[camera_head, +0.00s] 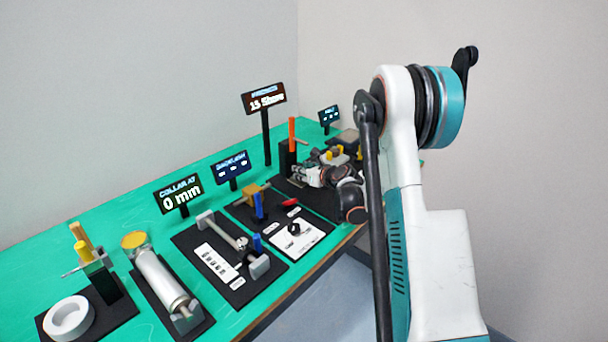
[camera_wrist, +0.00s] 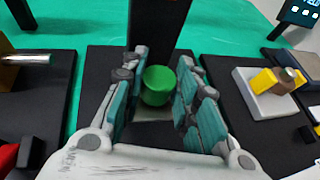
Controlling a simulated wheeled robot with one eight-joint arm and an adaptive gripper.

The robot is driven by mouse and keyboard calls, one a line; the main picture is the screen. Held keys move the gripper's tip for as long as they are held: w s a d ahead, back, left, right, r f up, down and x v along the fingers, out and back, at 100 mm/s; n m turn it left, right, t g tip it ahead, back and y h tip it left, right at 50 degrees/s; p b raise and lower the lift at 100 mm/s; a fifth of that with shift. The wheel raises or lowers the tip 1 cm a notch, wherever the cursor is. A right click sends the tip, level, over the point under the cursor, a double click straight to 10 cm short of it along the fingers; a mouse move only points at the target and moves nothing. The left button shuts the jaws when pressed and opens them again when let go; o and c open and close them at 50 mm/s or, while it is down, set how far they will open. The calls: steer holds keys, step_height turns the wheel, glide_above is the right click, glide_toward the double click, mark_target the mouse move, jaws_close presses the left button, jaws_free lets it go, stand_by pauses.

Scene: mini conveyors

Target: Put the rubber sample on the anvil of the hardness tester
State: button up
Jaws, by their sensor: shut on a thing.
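The rubber sample, a green cylinder (camera_wrist: 157,88), is held between the fingers of my gripper (camera_wrist: 157,92) in the wrist view. In the head view my gripper (camera_head: 308,175) is at the hardness tester, and the sample cannot be made out there. The tester has a black column (camera_head: 286,158) with an orange lever (camera_head: 292,133). The column (camera_wrist: 158,30) rises right behind the sample in the wrist view. A grey patch (camera_wrist: 153,115), seemingly the anvil, shows just below the sample. I cannot tell whether the sample touches it.
A display reading 15 Shore (camera_head: 265,98) stands behind the tester. A white block with yellow jaws (camera_wrist: 262,104) is to the right in the wrist view, and a brass block with a metal rod (camera_wrist: 38,58) is to the left. Other fixtures fill the green table's left half.

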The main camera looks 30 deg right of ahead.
steer(key=shift+f, duration=0.45)
steer(key=shift+r, duration=0.2)
steer(key=shift+f, duration=0.1)
steer(key=o, duration=1)
steer(key=shift+c, duration=0.2)
steer(key=p+v, duration=0.3)
steer(key=v, duration=0.9)
steer(key=shift+p, duration=0.3)
